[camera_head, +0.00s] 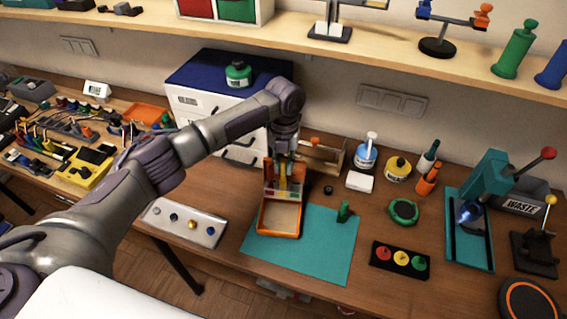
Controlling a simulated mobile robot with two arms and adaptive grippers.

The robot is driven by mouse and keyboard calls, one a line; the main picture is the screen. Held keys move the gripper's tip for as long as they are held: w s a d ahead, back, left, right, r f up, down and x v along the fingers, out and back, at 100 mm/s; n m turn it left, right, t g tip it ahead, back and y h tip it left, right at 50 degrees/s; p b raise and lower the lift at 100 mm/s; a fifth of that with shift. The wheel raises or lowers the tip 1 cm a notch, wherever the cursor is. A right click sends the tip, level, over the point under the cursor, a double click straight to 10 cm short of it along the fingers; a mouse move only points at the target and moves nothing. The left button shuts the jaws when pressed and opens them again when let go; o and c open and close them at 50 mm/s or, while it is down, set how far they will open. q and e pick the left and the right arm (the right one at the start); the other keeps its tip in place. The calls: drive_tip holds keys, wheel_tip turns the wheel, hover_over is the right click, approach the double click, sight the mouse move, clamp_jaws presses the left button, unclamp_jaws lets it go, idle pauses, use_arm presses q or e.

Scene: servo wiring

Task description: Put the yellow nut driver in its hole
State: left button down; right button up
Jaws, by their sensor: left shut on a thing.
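My left gripper (284,158) reaches down over the back of an orange-edged tool holder (297,222). It is shut on the yellow nut driver (284,174), which looks upright between other coloured tools. A red-handled tool (268,167) stands to its left. I cannot tell whether the driver's tip is inside a hole or just above it; the holes are too small and partly hidden. My right gripper is not in view.
The holder stands on a teal mat (315,255) with a green piece (344,211) on it. A grey plate (185,222) with several knobs lies left. A black tray (400,261) with coloured discs lies right. A drawer cabinet (215,118) stands behind.

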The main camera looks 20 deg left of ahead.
use_arm(q)
drive_tip(key=shift+f+b, duration=0.35)
drive_tip(key=shift+f, duration=0.35)
drive_tip(key=c, duration=1)
unclamp_jaws()
drive_tip(key=shift+o, duration=0.4)
drive_tip(key=o, duration=0.4)
drive_tip(key=shift+r, duration=0.15)
drive_tip(key=shift+w+r+p, duration=0.15)
drive_tip(key=shift+r+p, duration=1.25)
drive_tip(key=shift+r, duration=0.3)
drive_tip(key=shift+w+r+p, duration=0.1)
drive_tip(key=shift+r+p, duration=1.3)
drive_tip(key=shift+r, duration=0.3)
drive_tip(key=shift+f, duration=0.1)
